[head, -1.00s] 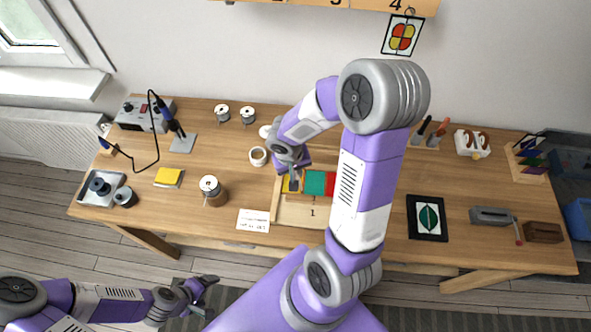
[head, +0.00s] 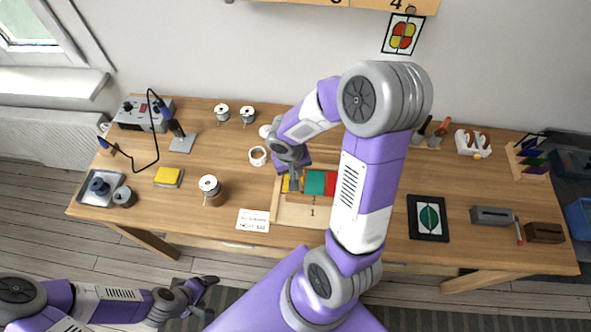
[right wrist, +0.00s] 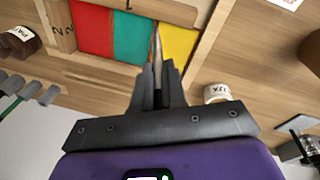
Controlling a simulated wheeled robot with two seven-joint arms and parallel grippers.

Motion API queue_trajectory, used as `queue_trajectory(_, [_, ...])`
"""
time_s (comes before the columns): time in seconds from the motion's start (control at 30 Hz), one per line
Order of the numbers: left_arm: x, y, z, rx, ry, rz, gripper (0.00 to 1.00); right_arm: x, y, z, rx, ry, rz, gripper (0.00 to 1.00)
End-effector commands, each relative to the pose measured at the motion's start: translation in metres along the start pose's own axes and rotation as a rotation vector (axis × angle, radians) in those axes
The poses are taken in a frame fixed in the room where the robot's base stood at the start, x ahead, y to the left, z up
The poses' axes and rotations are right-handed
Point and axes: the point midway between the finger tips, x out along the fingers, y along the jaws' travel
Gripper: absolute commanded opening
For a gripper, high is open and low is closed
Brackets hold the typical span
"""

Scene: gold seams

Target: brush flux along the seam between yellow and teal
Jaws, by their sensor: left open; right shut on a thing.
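The yellow piece (right wrist: 178,45), the teal piece (right wrist: 132,38) and a red piece (right wrist: 92,27) lie side by side in a wooden frame. The teal piece (head: 315,182) also shows in the head view. My right gripper (right wrist: 157,78) is shut on a thin brush (right wrist: 156,45). Its pointed tip is over the yellow–teal border; I cannot tell whether it touches. In the head view my right gripper (head: 294,182) is over the left end of the frame and hides part of the yellow. My left gripper (head: 205,284) is open and empty, in front of the table.
A white labelled jar (right wrist: 216,93) stands beside the frame. A soldering iron stand (head: 182,142), spools and a yellow sponge (head: 167,176) occupy the table's left. A leaf picture (head: 428,218) lies to the right.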

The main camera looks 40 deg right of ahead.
Motion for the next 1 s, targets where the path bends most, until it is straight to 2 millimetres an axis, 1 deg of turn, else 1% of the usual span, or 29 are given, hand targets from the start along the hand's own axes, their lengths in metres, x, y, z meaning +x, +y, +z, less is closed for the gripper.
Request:
queue_trajectory(0.27, [0.0,0.0,0.0,0.0,0.0,0.0,0.8,0.001,0.0,0.0,0.0,-0.002,0.0,0.0])
queue_trajectory(1.0, [0.0,0.0,0.0,0.0,0.0,0.0,0.8,0.003,0.009,-0.02,0.002,-0.001,0.001,0.0])
